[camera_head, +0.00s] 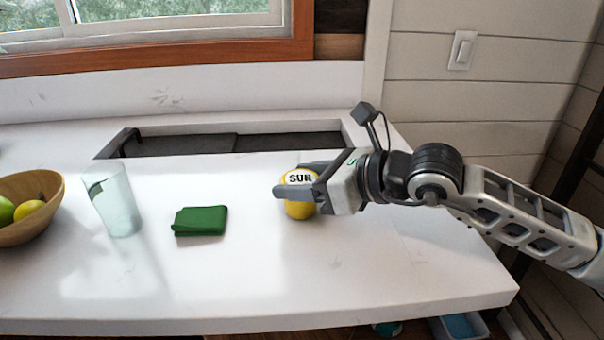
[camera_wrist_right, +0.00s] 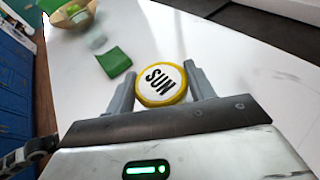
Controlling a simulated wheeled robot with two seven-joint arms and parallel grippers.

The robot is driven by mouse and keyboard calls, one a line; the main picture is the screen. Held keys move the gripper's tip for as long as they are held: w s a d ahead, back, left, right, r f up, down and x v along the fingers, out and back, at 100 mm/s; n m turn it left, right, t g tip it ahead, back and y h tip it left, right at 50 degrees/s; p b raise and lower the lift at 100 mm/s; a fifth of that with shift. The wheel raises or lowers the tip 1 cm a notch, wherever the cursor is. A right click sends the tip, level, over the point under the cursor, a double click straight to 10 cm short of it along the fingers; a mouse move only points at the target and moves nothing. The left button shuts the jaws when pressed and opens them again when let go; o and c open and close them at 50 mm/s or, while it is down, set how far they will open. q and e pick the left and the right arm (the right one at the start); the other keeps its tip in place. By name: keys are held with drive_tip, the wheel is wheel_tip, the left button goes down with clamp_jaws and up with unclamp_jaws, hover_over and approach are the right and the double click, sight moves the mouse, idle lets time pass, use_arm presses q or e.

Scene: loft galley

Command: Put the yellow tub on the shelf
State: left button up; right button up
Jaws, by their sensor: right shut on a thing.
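The yellow tub (camera_head: 299,209) has a white lid marked "SUN" and stands on, or just above, the white counter; I cannot tell which. My right gripper (camera_head: 297,190) comes in from the right and is shut on the tub, one finger on each side. In the right wrist view the tub (camera_wrist_right: 160,84) sits upright between the two fingers (camera_wrist_right: 162,90), its lid facing the camera. No shelf can be clearly made out.
A folded green cloth (camera_head: 201,221) lies left of the tub on the counter (camera_head: 260,285). Further left are a clear glass (camera_head: 113,200) and a wooden bowl (camera_head: 38,228) of fruit. A dark sink recess (camera_head: 235,145) lies behind. The counter's front is clear.

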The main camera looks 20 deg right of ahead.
drive_tip(key=shift+f+b, duration=0.25)
drive_tip(key=shift+b, duration=0.15)
drive_tip(key=o, duration=1.2)
drive_tip(key=shift+r, duration=0.1)
